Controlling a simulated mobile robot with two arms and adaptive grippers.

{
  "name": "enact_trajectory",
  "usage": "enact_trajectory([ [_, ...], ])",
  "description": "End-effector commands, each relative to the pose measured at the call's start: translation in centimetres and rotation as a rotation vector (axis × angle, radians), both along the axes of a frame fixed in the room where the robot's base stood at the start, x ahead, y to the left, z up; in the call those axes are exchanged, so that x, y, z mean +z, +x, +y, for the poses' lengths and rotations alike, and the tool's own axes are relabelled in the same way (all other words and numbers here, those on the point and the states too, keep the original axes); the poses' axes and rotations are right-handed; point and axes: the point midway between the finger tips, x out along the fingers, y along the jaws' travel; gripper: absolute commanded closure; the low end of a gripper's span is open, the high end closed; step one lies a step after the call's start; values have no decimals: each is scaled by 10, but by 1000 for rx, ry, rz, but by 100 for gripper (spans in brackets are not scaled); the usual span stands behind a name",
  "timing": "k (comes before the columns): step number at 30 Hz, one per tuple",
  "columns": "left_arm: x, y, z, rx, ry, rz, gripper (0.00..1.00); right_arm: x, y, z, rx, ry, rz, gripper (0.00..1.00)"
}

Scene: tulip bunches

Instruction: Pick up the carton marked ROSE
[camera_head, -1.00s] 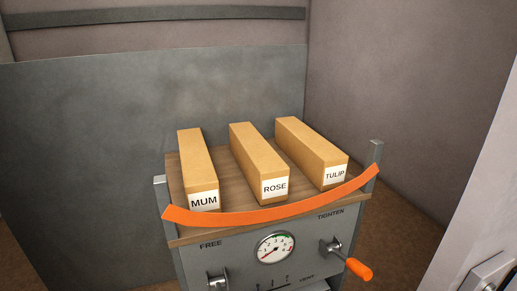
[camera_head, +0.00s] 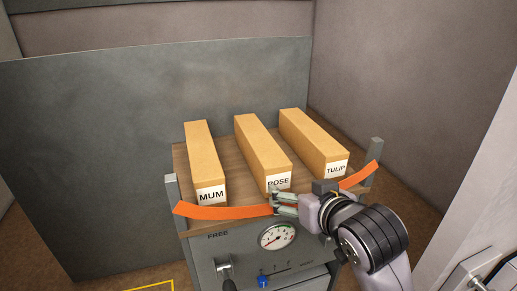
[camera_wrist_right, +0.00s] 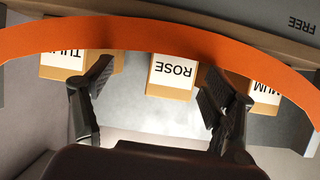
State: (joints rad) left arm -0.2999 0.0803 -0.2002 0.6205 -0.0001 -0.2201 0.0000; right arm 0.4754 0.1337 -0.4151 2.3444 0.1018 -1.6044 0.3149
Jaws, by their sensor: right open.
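The ROSE carton (camera_head: 263,147) is a long tan box lying in the middle of three on a wooden-topped stand. Its white label (camera_wrist_right: 173,69) appears upside down in the right wrist view, between my fingers. My right gripper (camera_head: 275,201) is open and empty at the front of this carton, by the orange strap (camera_head: 222,211). In the wrist view my right gripper (camera_wrist_right: 160,82) has one finger on each side of the label. I cannot tell whether the fingers touch the strap or carton. My left gripper is out of view.
The MUM carton (camera_head: 204,160) lies left and the TULIP carton (camera_head: 313,141) right, with narrow gaps between. The strap spans two metal posts, left post (camera_head: 171,190) and right post (camera_head: 376,149). A gauge (camera_head: 277,236) is on the stand's front. A grey panel (camera_head: 110,150) stands behind.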

Motion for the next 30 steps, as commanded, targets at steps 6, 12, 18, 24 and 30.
enact_trajectory([
  [6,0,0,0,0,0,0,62,69,11,19,28,13,-129,22],
  [12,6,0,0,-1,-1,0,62,74,27,26,30,15,-141,22],
  [18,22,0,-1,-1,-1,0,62,63,66,39,29,14,-139,22],
  [24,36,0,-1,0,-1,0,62,51,103,51,30,13,-141,22],
  [30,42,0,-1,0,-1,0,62,43,122,57,31,15,-143,22],
])
